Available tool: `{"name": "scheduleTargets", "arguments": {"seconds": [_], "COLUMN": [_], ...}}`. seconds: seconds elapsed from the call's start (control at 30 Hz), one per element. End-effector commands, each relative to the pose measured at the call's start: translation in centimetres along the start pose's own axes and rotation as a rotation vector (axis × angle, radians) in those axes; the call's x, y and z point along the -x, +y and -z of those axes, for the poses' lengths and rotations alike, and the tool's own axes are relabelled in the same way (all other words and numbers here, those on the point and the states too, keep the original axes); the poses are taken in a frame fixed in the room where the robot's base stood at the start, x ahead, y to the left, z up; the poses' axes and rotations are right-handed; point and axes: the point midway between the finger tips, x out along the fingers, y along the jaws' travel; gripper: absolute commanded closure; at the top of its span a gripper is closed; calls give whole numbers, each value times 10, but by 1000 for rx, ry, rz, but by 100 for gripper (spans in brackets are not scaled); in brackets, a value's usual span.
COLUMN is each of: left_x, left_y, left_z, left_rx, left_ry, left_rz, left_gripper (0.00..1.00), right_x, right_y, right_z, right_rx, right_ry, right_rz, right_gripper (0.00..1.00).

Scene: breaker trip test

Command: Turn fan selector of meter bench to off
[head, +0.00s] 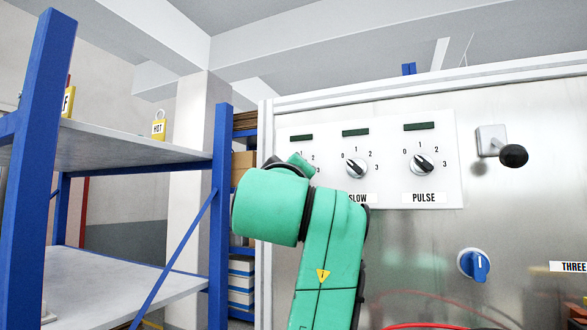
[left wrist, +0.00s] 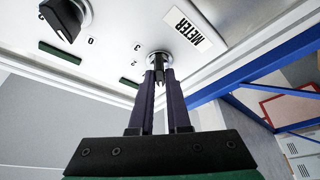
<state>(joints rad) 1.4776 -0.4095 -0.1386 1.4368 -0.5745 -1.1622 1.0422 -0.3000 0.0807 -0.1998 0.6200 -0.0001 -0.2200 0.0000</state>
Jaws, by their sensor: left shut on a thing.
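The selector knob (left wrist: 158,57) above the METER label (left wrist: 187,27) is on the white panel (head: 440,185). In the left wrist view my left gripper (left wrist: 159,77) is shut on this knob, with both dark fingers pointing at the panel. The fingers cover much of the knob, so its pointer position cannot be read. The scale marks 2 and 3 show beside it. In the head view my green arm hides this knob and my gripper; only part of its scale shows. My right gripper is in neither view.
The SLOW knob (head: 356,167) and PULSE knob (head: 422,164) are to the right. A black ball-ended lever (head: 513,155) and a blue rotary switch (head: 474,264) are farther right. A blue-framed shelf (head: 221,215) stands at left.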

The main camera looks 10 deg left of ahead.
Motion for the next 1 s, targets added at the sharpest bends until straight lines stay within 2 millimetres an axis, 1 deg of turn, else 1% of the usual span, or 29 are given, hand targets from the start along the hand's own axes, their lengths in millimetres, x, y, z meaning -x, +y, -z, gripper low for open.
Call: {"name": "scheduleTargets", "arguments": {"seconds": [0.43,0.47,0.5,0.53,0.8,0.87,0.97,1.0], "left_x": [0,0,0,0,0,3,17,26], "left_y": [1,1,1,1,0,0,-2,-4], "left_z": [0,0,0,0,0,-1,-3,-4], "left_rx": [11,11,11,11,10,10,11,11], "left_ry": [-1,-1,-1,-1,-1,0,2,2], "left_rz": [0,0,0,0,2,1,0,0], "left_gripper": [100,74,58,55,55,55,55,55], "right_x": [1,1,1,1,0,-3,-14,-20], "right_y": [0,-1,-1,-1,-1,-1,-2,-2], "right_z": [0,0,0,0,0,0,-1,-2], "right_rx": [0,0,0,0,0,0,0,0], "right_ry": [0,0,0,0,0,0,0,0], "right_rz": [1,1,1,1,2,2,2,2], "right_gripper": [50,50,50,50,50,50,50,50]}}
